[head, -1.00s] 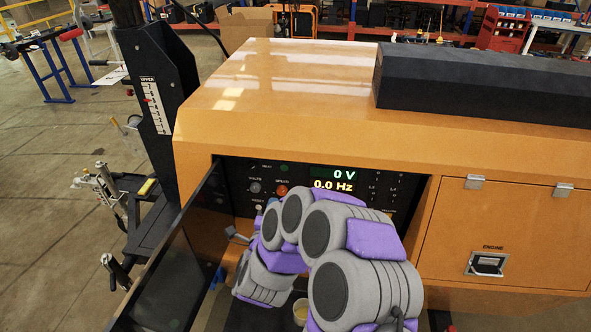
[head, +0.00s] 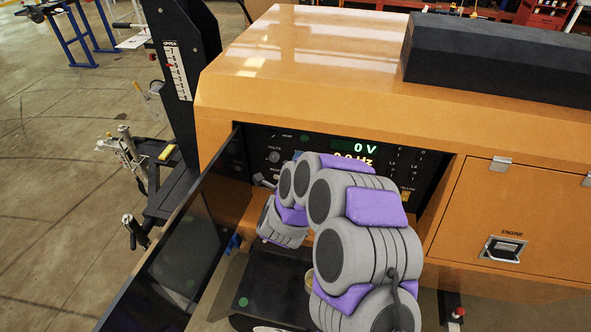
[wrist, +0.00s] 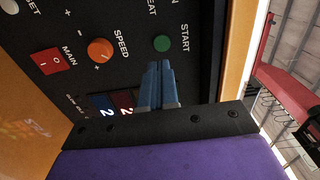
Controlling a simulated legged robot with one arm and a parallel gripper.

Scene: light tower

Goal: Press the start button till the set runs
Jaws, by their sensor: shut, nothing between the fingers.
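The green start button (wrist: 162,43) sits on the black control panel (wrist: 75,22), beside its START label. In the wrist view my gripper (wrist: 158,66) is shut and empty, its blue fingertips just below the button in the picture; a small gap seems to show, but contact is hard to judge. The panel display (head: 365,148) reads 0 V, with the Hz line partly covered by my arm.
An orange speed knob (wrist: 100,50) and a red main switch (wrist: 52,60) are close by on the panel. The open dark door (head: 185,245) stands left of the recess. The engine hatch (head: 505,215) is to the right.

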